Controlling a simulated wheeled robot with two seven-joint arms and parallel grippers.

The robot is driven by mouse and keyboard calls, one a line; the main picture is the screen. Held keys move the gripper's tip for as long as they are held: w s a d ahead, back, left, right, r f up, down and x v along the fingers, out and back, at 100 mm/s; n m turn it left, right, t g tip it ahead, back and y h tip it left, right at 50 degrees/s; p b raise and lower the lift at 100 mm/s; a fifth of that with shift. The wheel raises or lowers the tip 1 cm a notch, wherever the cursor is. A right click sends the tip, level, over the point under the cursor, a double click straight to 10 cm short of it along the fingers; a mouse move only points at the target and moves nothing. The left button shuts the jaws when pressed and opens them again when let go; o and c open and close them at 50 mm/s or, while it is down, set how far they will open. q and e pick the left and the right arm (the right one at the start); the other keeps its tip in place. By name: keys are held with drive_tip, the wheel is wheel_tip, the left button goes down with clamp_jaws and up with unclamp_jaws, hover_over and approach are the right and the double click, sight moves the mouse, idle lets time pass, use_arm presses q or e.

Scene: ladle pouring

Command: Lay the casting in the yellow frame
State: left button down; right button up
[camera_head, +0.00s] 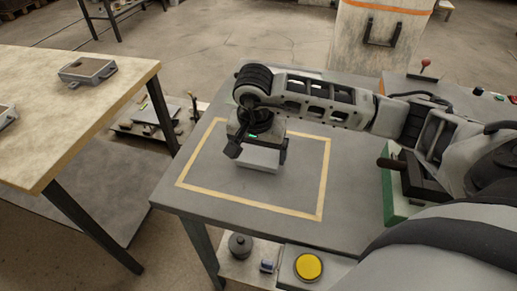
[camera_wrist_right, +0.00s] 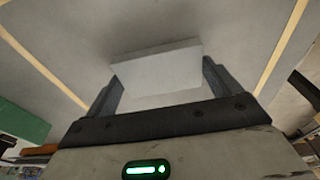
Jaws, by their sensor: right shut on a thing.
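The casting (camera_head: 258,160) is a plain light grey block. My right gripper (camera_head: 260,148) is shut on it, with the fingers at its two ends. In the right wrist view the casting (camera_wrist_right: 158,72) sits between the fingers of the right gripper (camera_wrist_right: 160,82). The yellow frame (camera_head: 322,180) is a thin outline marked on the grey table top. My left gripper is not in view.
A wooden-topped table (camera_head: 60,130) on the left holds a grey open-topped part (camera_head: 87,71). A green block (camera_head: 392,185) with a dark handle stands right of the frame. The area inside the frame around the casting is clear.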

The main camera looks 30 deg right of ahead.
sight(256, 162)
drive_tip(key=shift+f, duration=0.1)
drive_tip(key=o, duration=0.9)
drive_tip(key=r, duration=0.4)
drive_tip(key=a+r, duration=0.1)
drive_tip(key=r, duration=0.3)
drive_tip(key=s+r, duration=0.1)
drive_tip(key=r, duration=0.3)
drive_tip(key=shift+s+a+r+b, duration=0.1)
drive_tip(key=shift+a+b, duration=0.1)
drive_tip(key=shift+b, duration=0.2)
